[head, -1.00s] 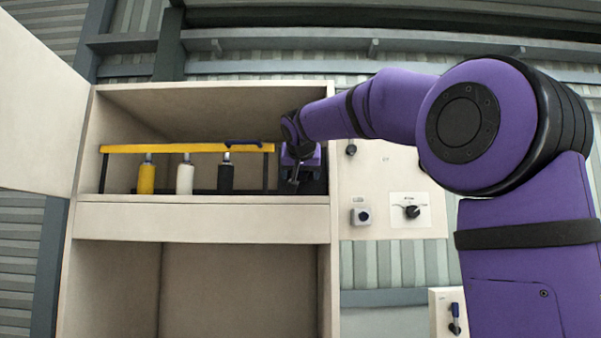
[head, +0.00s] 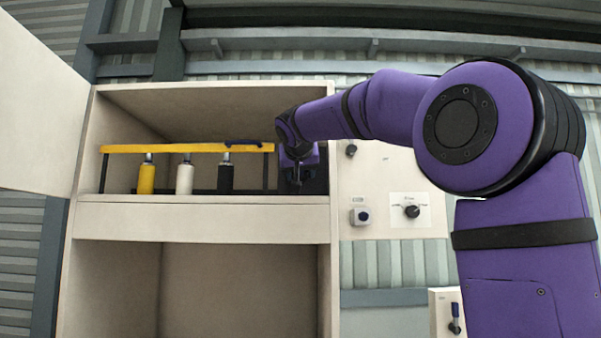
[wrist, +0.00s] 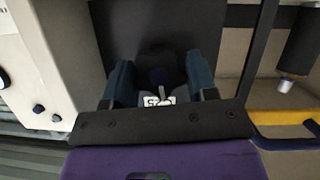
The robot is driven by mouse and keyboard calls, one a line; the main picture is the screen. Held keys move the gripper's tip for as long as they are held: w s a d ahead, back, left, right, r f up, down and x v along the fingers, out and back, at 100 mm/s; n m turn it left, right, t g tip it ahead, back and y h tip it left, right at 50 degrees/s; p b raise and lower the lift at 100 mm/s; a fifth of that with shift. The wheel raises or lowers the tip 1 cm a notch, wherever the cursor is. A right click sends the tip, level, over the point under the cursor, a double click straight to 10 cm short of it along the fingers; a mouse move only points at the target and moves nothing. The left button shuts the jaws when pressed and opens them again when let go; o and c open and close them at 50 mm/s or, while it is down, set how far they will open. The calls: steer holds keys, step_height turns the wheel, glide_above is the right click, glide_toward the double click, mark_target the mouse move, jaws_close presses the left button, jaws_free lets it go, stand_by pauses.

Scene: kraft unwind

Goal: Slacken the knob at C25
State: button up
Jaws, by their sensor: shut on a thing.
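The knob (wrist: 160,76) is dark and round, low-contrast against the dark unit behind it, and sits between my fingers in the wrist view. A small white label (wrist: 158,101) beside it appears upside down and seems to read C25. My gripper (wrist: 161,78) has one blue-grey finger on each side of the knob and is shut on it. In the head view my gripper (head: 298,174) is inside the cabinet's upper shelf at the right end. There my wrist and fingers hide the knob.
Yellow, white (head: 184,178) and black handles stand on the shelf under a yellow bar (head: 180,148), left of my gripper. The cabinet's right wall (head: 324,150) is close on the right. A panel beyond it carries a rotary switch (head: 412,211) and a button (head: 361,216).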

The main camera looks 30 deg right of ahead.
steer(key=n+h, duration=0.1)
steer(key=n, duration=0.1)
steer(key=n+g+h, duration=0.1)
steer(key=shift+a+n, duration=0.2)
steer(key=shift+n, duration=0.2)
steer(key=n+h, duration=0.2)
steer(key=n, duration=0.2)
steer(key=shift+w+f+h, duration=0.1)
steer(key=shift+f+h, duration=0.05)
steer(key=shift+h, duration=0.25)
steer(key=n+h, duration=0.2)
steer(key=n, duration=0.2)
steer(key=shift+f+n, duration=0.1)
steer(key=shift+n, duration=0.2)
steer(key=shift+f+n+t+h, duration=0.1)
steer(key=shift+n+t+h, duration=0.2)
steer(key=shift+n, duration=0.8)
steer(key=shift+n+t+h, duration=0.2)
steer(key=shift+n+t, duration=0.2)
steer(key=shift+n, duration=0.7)
steer(key=o, duration=0.9)
steer(key=shift+d, duration=0.15)
